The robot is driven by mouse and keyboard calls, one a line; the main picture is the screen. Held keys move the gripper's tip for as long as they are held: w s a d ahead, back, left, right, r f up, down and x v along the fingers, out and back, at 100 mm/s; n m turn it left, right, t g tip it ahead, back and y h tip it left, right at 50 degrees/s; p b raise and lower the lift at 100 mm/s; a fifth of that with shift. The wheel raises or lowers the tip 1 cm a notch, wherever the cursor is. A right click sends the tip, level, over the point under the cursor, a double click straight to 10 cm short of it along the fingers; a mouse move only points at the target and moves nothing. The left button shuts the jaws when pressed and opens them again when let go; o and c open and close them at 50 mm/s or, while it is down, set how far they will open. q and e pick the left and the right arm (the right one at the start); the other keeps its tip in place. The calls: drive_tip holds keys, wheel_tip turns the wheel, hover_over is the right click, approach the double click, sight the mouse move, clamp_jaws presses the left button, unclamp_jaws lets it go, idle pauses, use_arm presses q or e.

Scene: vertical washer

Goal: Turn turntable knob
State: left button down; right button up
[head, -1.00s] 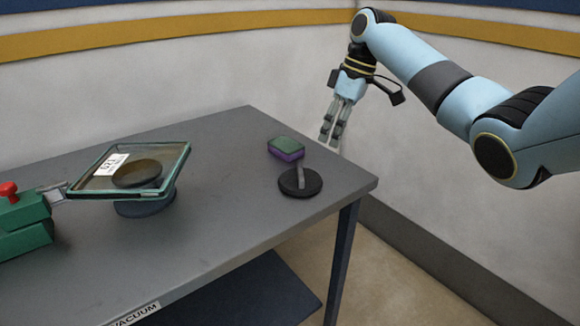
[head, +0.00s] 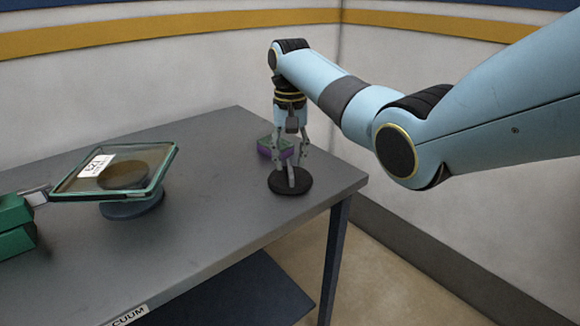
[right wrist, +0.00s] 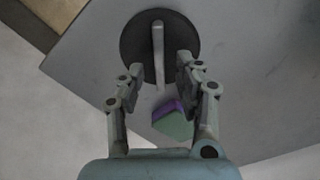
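The knob is a black round disc (head: 305,183) with a raised grey bar handle, near the right end of the grey table (head: 215,215). In the right wrist view the disc (right wrist: 134,42) is at the top and its bar (right wrist: 158,58) runs nearly upright in the picture. My right gripper (head: 291,178) points down over the knob. In the right wrist view its fingers (right wrist: 160,68) are open, one on each side of the bar, with gaps showing. A tilted green-framed plate (head: 150,160) sits on a round blue base (head: 132,208) at the left. My left gripper is out of view.
A green and purple sponge-like block (head: 267,147) lies just behind the knob, partly hidden by my right gripper. A green device (head: 14,222) stands at the left edge. The table's right edge is close to the knob; its middle is clear.

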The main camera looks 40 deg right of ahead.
drive_tip(key=shift+f, duration=1.45)
clamp_jaws()
